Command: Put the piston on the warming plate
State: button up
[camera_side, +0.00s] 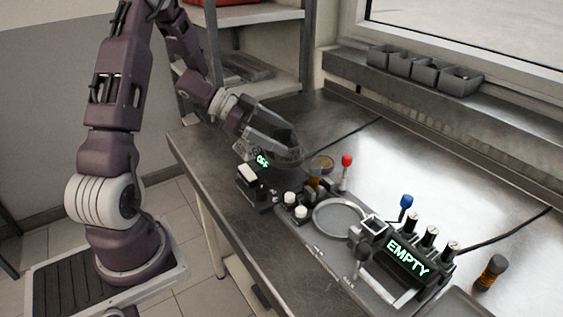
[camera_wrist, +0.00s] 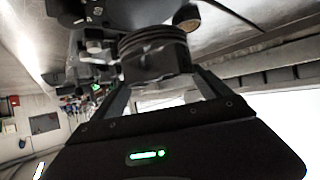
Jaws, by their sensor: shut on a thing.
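The piston (camera_wrist: 155,48), a dark metal cylinder with ring grooves, shows in the wrist view between the fingers of my gripper (camera_wrist: 158,82). The gripper is shut on it. In the side view my gripper (camera_side: 290,152) is low over the back left of the bench, and I cannot make out the piston clearly there. A dark unit with a green OFF display (camera_side: 262,161) is right below and beside the gripper; it looks like the warming plate. Its top is mostly hidden by the gripper, so I cannot tell whether the piston touches it.
A black rack reads EMPTY (camera_side: 407,258). Red-topped (camera_side: 346,160) and blue-topped (camera_side: 406,202) tools stand upright nearby. A dark bottle (camera_side: 490,273) stands right. The back of the bench is mostly clear.

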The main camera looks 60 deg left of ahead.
notch_tip(320, 180, down, 6)
jog(key=shift+r, duration=0.25)
jog(key=o, duration=1.7)
jog(key=shift+a, duration=0.1)
